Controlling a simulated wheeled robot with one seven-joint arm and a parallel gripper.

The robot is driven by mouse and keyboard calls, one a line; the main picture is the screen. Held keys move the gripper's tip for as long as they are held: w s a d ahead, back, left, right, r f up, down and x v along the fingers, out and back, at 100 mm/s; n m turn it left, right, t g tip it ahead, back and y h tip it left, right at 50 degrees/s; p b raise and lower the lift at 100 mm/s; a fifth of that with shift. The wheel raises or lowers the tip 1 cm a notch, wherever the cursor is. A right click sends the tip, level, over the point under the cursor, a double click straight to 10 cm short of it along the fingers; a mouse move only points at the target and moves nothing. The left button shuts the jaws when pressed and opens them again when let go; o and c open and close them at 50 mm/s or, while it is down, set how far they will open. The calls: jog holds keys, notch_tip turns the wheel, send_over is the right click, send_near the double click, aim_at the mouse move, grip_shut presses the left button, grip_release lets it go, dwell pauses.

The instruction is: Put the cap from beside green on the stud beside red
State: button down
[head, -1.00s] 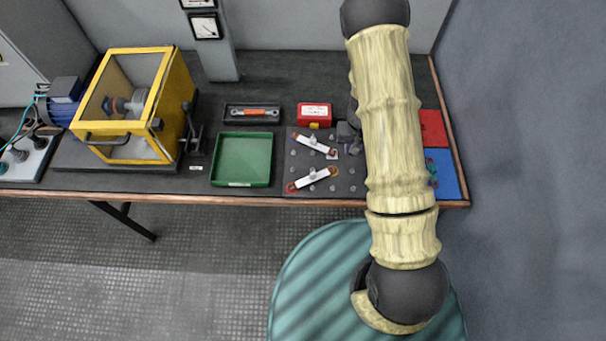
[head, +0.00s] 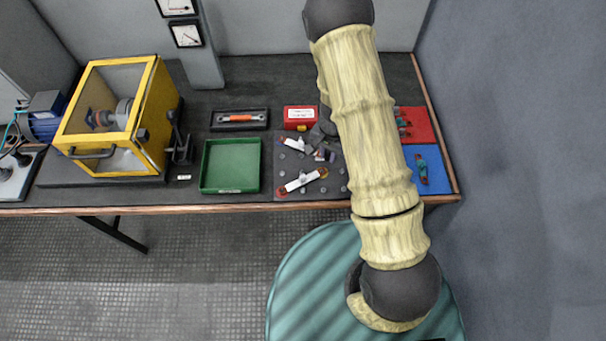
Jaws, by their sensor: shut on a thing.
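The dark stud board (head: 309,168) lies on the bench with small grey studs. An upper white bar (head: 293,145) and a lower white bar (head: 303,181) lie slanted on it, with red-orange rings at their ends. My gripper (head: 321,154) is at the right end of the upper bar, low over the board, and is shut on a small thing. That thing is too small and too covered to identify; I cannot tell whether it is the cap. My arm and gripper hide the board's upper right part. Any green or red mark beside a stud is too small to tell apart.
A green tray (head: 204,168) stands left of the board. A red box (head: 299,117) and a dark tray with an orange-handled tool (head: 240,118) are behind. A red mat (head: 420,130) and a blue mat (head: 437,172) lie right, with small parts. A yellow-framed machine (head: 152,110) stands left.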

aim_at(303, 188)
jog(key=a+m, duration=0.1)
jog(key=m, duration=0.1)
jog(key=s+a+m, duration=0.1)
jog(key=m, duration=0.1)
jog(key=s+a+m, duration=0.1)
jog(key=m, duration=0.2)
jog(key=s+a+m, duration=0.1)
jog(key=m, duration=0.4)
jog(key=s+a+m+b, duration=0.1)
jog(key=s+a+m, duration=0.1)
jog(key=m, duration=0.2)
jog(key=s+a+m, duration=0.1)
jog(key=a+m, duration=0.1)
jog(key=m, duration=0.3)
jog(key=shift+s+m, duration=0.3)
jog(key=shift+s, duration=0.05)
jog(key=shift+b, duration=0.3)
jog(key=shift+f+b, duration=2.15)
jog(key=shift+b, duration=0.15)
jog(key=shift+f+b, duration=0.8)
jog(key=shift+f, duration=0.5)
